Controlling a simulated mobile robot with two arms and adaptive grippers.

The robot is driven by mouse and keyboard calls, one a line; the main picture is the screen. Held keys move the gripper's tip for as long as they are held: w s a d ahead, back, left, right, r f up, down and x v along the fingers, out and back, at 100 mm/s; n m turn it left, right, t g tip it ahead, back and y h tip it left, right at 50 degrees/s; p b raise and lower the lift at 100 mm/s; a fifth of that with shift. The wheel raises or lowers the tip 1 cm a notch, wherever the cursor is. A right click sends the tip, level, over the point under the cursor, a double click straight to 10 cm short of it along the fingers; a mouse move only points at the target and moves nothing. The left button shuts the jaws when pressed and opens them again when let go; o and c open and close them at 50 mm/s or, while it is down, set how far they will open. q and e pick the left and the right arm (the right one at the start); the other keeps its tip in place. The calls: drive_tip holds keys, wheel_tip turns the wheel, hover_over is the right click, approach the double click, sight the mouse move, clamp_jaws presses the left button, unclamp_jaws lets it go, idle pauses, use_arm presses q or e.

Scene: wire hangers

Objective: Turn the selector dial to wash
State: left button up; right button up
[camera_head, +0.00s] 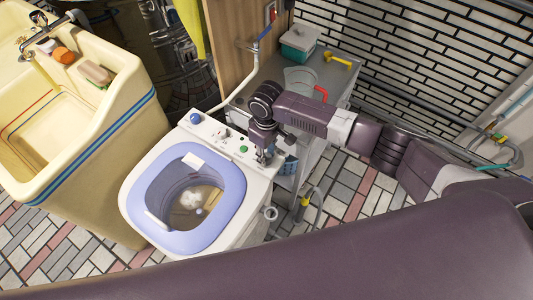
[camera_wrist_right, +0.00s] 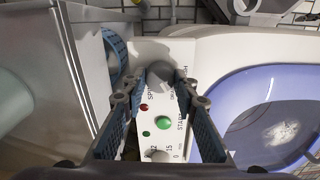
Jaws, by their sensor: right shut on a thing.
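The washing machine (camera_head: 140,215) stands in the middle of the head view with its tub open. Its white control panel (camera_wrist_right: 160,115) runs along one edge. The grey selector dial (camera_wrist_right: 161,72) sits at the panel's far end in the wrist view, with SPIN, DRAIN and WASH lettering around it. My right gripper (camera_wrist_right: 161,84) is shut on the dial, one finger on each side. In the head view the right gripper (camera_head: 264,157) hides the dial. Which label the dial points to cannot be told. My left gripper is not in view.
A green START button (camera_wrist_right: 163,123), a small red light (camera_wrist_right: 144,107) and a timer dial (camera_wrist_right: 157,156) lie close to the fingers. The purple tub rim (camera_head: 230,205) is beside the panel. A yellow sink (camera_head: 95,110) and a grey bench (camera_head: 335,75) flank the washer.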

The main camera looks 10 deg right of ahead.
drive_tip(key=shift+n, duration=0.3)
drive_tip(key=n+p, duration=0.1)
drive_tip(key=n, duration=0.1)
drive_tip(key=shift+r+n+p, duration=0.15)
drive_tip(key=shift+n+p, duration=0.15)
drive_tip(key=n, duration=0.2)
drive_tip(key=shift+n+p, duration=0.3)
drive_tip(key=shift+p, duration=0.1)
drive_tip(key=n, duration=0.3)
drive_tip(key=shift+n+p, duration=0.35)
drive_tip(key=shift+n, duration=1.15)
drive_tip(key=shift+w, duration=0.1)
drive_tip(key=o, duration=1.1)
drive_tip(key=shift+o, duration=0.2)
